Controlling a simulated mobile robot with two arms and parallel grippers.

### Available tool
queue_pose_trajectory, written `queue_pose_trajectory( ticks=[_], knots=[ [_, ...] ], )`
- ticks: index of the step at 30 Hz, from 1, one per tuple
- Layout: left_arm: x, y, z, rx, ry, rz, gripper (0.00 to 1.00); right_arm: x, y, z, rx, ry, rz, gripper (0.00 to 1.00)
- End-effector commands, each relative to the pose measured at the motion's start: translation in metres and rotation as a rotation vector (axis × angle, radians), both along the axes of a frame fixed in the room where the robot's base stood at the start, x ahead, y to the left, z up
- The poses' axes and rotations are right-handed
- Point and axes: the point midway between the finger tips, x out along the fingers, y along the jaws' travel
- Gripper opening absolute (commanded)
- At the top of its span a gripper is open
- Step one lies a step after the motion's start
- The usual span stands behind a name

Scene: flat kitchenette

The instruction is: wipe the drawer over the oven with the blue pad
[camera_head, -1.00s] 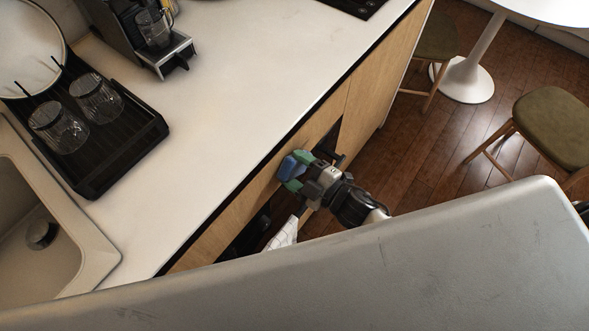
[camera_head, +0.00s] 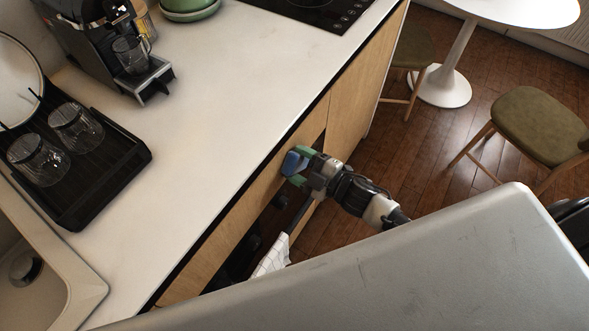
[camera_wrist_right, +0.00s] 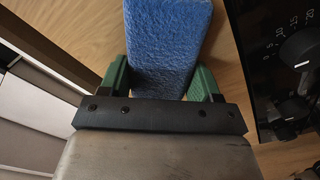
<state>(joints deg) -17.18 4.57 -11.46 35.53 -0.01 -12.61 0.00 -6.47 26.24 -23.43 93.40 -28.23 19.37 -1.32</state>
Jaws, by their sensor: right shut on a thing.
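The blue pad (camera_head: 294,163) is a blue, rough-surfaced block held at the wooden cabinet front below the counter edge. My right gripper (camera_head: 303,168) is shut on it, with green fingers on both sides. In the right wrist view the pad (camera_wrist_right: 170,35) sticks out between the fingers of that gripper (camera_wrist_right: 160,82) towards the wooden drawer front (camera_wrist_right: 232,60). I cannot tell whether the pad touches the wood. The drawer front (camera_head: 232,232) also shows in the head view, above the black oven (camera_head: 262,222). My left gripper is not in view.
The oven's control panel (camera_wrist_right: 285,70) with its knobs is close to the pad's right. A white checked towel (camera_head: 272,258) hangs at the oven. A dark opening (camera_head: 321,143) is beside the pad. Stools (camera_head: 540,125) and a white table (camera_head: 450,80) stand to the right.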

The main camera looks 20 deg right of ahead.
Motion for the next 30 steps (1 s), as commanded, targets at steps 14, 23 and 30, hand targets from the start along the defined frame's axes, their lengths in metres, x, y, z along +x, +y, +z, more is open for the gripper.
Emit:
queue_pose_trajectory(
  ticks=[14,23,30],
  knots=[
    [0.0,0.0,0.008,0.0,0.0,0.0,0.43,-0.011,0.016,0.002,0.004,0.0,0.001,0.44],
    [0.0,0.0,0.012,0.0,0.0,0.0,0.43,-0.024,0.032,0.001,0.002,-0.002,0.002,0.44],
    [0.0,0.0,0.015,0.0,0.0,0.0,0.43,-0.031,0.041,0.002,0.004,-0.001,0.002,0.44]
  ],
)
